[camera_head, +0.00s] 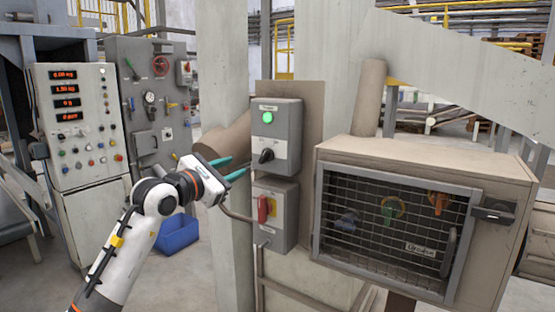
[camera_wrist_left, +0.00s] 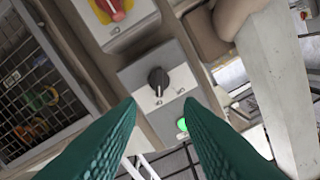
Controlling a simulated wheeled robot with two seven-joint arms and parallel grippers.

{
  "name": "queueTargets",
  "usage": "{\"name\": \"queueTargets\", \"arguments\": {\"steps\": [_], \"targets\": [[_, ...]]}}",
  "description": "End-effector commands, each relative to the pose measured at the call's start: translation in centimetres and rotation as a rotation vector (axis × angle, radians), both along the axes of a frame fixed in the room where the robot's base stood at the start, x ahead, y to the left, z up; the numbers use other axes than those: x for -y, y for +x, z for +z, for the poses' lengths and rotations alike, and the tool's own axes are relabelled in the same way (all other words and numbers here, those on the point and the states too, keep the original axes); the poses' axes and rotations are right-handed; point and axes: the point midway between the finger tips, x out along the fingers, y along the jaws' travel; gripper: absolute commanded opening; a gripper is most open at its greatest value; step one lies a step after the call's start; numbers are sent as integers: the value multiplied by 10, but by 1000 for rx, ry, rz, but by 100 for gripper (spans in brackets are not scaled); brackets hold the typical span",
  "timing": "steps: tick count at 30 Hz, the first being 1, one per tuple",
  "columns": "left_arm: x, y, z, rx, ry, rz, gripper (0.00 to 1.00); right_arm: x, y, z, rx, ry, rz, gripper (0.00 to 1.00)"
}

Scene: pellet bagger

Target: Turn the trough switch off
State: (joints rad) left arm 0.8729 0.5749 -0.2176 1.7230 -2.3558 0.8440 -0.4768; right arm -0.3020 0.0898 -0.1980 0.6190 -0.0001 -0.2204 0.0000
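A grey switch box (camera_head: 276,130) with a lit green lamp (camera_head: 267,117) and a black rotary knob (camera_head: 266,155) is mounted on a panel at the centre of the head view. Its small label is too blurred to read surely. In the left wrist view the black knob (camera_wrist_left: 158,78) sits ahead of the fingertips, and the green lamp (camera_wrist_left: 182,124) shows partly behind a finger. My left gripper (camera_head: 240,164) is open and empty, with its teal fingers apart, just left of the knob. The fingers also show open in the left wrist view (camera_wrist_left: 161,101). My right gripper is not in view.
A second box with a red handle (camera_head: 263,209) on yellow hangs just below. A mesh-fronted cabinet (camera_head: 395,225) with coloured valve handles stands to the right. A control console (camera_head: 80,120) and a blue bin (camera_head: 178,234) are at left.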

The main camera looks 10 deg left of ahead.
Motion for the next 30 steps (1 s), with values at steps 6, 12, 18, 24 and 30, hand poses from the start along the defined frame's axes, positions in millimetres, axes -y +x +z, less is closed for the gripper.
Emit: {"name": "queueTargets", "arguments": {"steps": [6, 12, 18, 24, 30], "targets": [[16, 40, 3, -3, -7, -4, 34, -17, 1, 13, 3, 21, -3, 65], [30, 76, 2, -5, -8, -5, 34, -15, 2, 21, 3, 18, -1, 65], [36, 96, 0, -3, -6, -4, 34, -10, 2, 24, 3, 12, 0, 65], [39, 103, 0, -2, -6, -4, 34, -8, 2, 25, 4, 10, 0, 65], [39, 103, -1, -2, -6, -4, 34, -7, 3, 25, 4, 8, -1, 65]]}}
